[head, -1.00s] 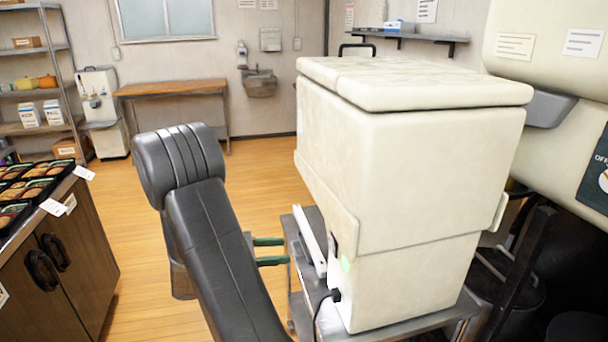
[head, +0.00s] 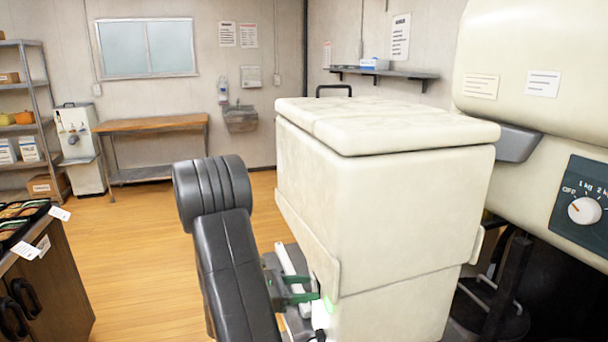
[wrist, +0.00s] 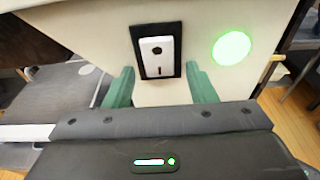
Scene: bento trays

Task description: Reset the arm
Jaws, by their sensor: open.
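My gripper (head: 298,286) has green fingers and shows beside the left side of a large cream-coloured machine (head: 385,205) in the head view. In the wrist view my gripper (wrist: 160,88) is open, its two green fingers spread apart with nothing between them. Beyond the fingers, the machine's wall carries a black-framed white switch plate (wrist: 157,52) and a glowing green round light (wrist: 231,47). I cannot tell whether the fingertips touch the wall.
A dark counter with bento trays (head: 18,225) stands at the left edge. A second machine with a dial (head: 585,210) is at the right. A wooden table (head: 150,124) stands by the back wall. The wooden floor (head: 145,230) between is clear.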

